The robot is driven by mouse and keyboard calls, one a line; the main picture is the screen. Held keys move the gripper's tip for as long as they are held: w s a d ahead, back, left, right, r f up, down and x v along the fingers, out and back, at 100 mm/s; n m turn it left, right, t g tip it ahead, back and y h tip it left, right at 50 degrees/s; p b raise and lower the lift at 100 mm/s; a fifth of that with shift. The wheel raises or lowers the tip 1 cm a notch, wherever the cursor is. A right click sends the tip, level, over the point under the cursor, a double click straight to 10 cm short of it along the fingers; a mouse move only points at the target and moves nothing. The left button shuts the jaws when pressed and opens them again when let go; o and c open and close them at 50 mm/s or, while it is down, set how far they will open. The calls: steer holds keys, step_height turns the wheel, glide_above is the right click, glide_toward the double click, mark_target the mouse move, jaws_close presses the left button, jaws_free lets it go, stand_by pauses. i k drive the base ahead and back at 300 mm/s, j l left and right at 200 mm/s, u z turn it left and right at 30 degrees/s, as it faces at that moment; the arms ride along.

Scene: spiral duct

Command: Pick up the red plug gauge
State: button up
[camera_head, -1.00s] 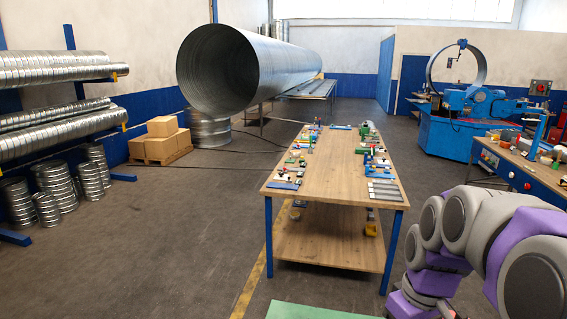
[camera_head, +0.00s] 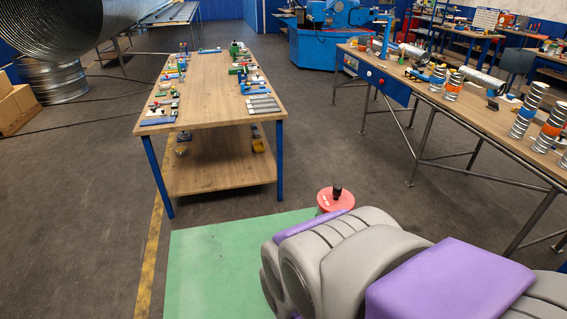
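A red round piece with a dark knob on top (camera_head: 335,199) shows just beyond my arm, near the right edge of the green floor panel (camera_head: 215,265). It is the most prominent red item, but I cannot tell if it is the plug gauge. My arm hides its lower part, so I cannot tell what it rests on. Small red bits also lie among the tools on the wooden table (camera_head: 212,95), too small to identify. My gripper is not in view; only my grey and purple arm links fill the bottom right.
The long workbench (camera_head: 440,100) at the right carries metal duct pieces and orange-banded cylinders (camera_head: 453,87). A big spiral duct (camera_head: 75,25) and cardboard boxes (camera_head: 15,107) stand at the left. A blue machine (camera_head: 325,45) is at the back. Grey floor between table and workbench is clear.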

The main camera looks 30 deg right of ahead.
mark_target(330, 200)
steer(key=z, duration=1.05)
